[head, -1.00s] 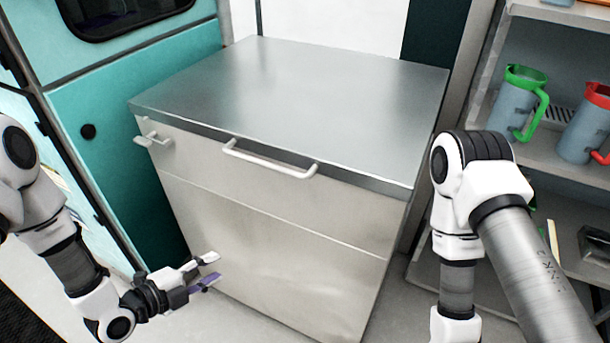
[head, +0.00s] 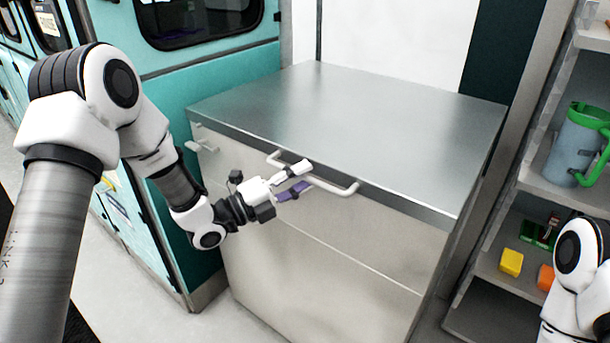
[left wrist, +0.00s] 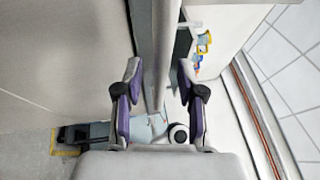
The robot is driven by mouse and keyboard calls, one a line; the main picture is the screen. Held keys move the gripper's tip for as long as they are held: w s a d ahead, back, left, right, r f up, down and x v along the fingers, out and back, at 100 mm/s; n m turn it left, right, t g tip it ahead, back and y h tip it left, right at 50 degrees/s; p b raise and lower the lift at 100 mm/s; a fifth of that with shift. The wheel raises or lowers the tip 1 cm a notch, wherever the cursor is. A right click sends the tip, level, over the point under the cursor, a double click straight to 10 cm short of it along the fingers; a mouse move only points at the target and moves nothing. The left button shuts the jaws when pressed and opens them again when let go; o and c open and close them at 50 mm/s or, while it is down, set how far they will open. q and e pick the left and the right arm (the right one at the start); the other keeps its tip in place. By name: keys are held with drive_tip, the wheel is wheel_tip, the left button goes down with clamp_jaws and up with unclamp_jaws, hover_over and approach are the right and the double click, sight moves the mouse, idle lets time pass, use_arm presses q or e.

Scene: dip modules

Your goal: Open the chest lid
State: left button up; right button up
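The chest is a large beige metal box with a flat steel lid (head: 350,120), which is shut. A pale bar handle (head: 340,190) runs along the chest's upper front, just under the lid edge. My left gripper (head: 304,179) is at the left part of this handle and overlaps it in the head view; I cannot tell if they touch. Its fingers are apart. In the left wrist view, the open fingers (left wrist: 159,72) have a grey upright band between them, handle or lid edge, I cannot tell which. My right gripper is out of view; only part of that arm shows.
A smaller handle (head: 204,140) sits at the chest's left front corner. A teal cabinet (head: 225,80) stands close on the left. Shelves on the right hold a green-rimmed jug (head: 577,145) and a yellow block (head: 511,262). Grey floor is clear in front.

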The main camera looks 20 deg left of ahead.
use_arm(q)
drive_tip(key=shift+w+d+r, duration=0.1)
drive_tip(key=shift+w+d, duration=0.1)
drive_tip(key=shift+w, duration=0.05)
clamp_jaws()
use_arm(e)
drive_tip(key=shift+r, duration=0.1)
